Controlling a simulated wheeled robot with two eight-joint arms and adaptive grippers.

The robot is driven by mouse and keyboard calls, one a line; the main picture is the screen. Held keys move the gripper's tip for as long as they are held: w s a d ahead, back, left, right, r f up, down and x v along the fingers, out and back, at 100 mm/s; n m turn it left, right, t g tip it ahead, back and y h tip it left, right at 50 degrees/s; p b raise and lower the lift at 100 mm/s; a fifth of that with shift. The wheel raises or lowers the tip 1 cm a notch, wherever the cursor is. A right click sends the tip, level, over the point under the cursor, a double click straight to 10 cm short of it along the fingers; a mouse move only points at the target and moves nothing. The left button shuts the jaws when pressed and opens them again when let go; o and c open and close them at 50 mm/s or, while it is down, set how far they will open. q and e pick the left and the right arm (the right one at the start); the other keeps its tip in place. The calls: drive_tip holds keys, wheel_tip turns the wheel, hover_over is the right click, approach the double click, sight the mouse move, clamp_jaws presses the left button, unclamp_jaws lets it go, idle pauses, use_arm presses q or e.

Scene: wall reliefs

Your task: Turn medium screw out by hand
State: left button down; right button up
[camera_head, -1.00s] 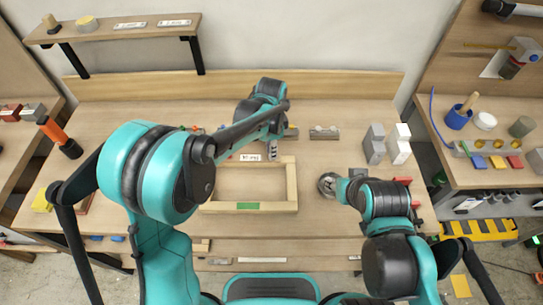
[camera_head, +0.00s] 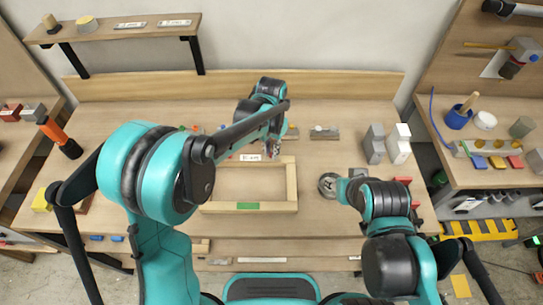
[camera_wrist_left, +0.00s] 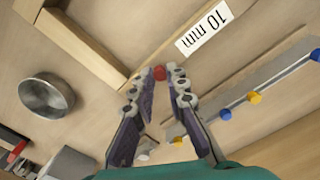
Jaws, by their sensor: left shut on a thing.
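My left gripper (camera_head: 272,151) is at the back bar of the wooden frame (camera_head: 291,185), near its right corner. In the left wrist view, the gripper (camera_wrist_left: 166,78) points at the frame bar, with its fingertips close together around a small red screw head (camera_wrist_left: 160,72). The screw's shaft and its depth in the wood are hidden. The frame bar (camera_wrist_left: 82,42) also shows there beside a white "10 mm" label (camera_wrist_left: 204,34). My right arm hangs over the right side of the bench; its gripper cannot be made out.
A round metal bowl (camera_head: 327,184) stands right of the frame; it also shows in the wrist view (camera_wrist_left: 47,95). A metal strip (camera_wrist_left: 240,103) with blue and yellow knobs lies near the gripper. Grey blocks (camera_head: 374,145) stand at the right. The frame's inside is clear.

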sight(271, 154)
use_arm(q)
drive_tip(key=shift+n, duration=0.5)
drive_tip(key=shift+r+p, duration=0.3)
drive_tip(key=shift+r, duration=0.1)
idle(0.5)
drive_tip(key=shift+r+p, duration=1.35)
drive_tip(key=shift+r, duration=0.55)
drive_tip(key=shift+r+p, duration=0.7)
drive_tip(key=shift+r, duration=0.3)
